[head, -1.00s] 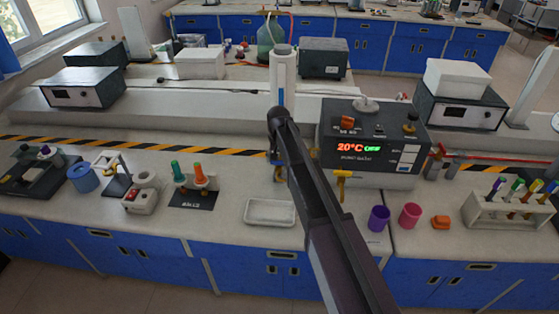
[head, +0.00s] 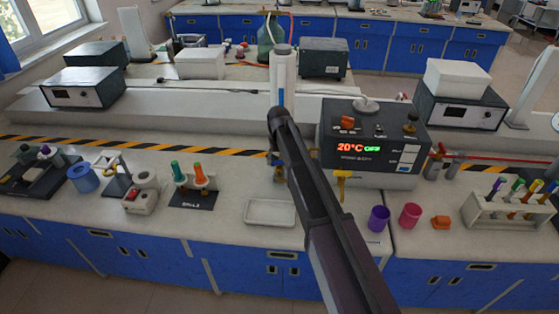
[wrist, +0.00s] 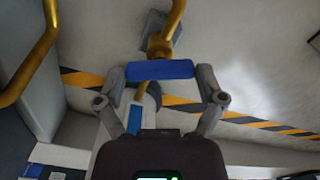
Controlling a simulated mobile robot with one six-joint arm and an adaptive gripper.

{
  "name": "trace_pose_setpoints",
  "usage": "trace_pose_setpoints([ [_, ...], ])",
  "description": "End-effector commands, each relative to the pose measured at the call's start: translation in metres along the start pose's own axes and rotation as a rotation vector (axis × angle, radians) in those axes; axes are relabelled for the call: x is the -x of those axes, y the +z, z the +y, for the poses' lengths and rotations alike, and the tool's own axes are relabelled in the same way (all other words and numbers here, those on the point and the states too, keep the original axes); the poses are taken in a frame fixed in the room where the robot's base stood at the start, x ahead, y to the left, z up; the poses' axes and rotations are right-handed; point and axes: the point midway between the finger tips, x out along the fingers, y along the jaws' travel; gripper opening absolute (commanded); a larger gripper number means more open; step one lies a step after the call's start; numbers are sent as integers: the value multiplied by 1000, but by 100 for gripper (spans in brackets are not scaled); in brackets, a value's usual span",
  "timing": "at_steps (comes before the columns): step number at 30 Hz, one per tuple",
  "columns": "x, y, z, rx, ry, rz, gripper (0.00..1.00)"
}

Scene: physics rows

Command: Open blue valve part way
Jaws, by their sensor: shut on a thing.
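The blue valve handle (wrist: 160,70) is a short blue bar on a brass pipe (wrist: 160,45) in the wrist view. My gripper (wrist: 162,76) is shut on it, with one grey finger at each end of the bar. In the head view, my arm hides most of the valve and the gripper, and only a small bit of blue and brass shows beside the arm. How far the valve is turned cannot be told.
A heating unit (head: 372,150) reading 20°C stands right of my arm, with a yellow tap (head: 341,182) in front. A white tray (head: 270,223) lies in front. Purple (head: 378,219) and pink (head: 410,216) cups stand to the right. A striped strip (head: 120,145) crosses the bench.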

Motion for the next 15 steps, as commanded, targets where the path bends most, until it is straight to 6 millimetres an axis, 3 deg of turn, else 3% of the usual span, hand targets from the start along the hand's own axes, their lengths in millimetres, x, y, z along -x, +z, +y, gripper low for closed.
trace_pose_setpoints([
  [15,0,0,0,331,0,-1,41],
])
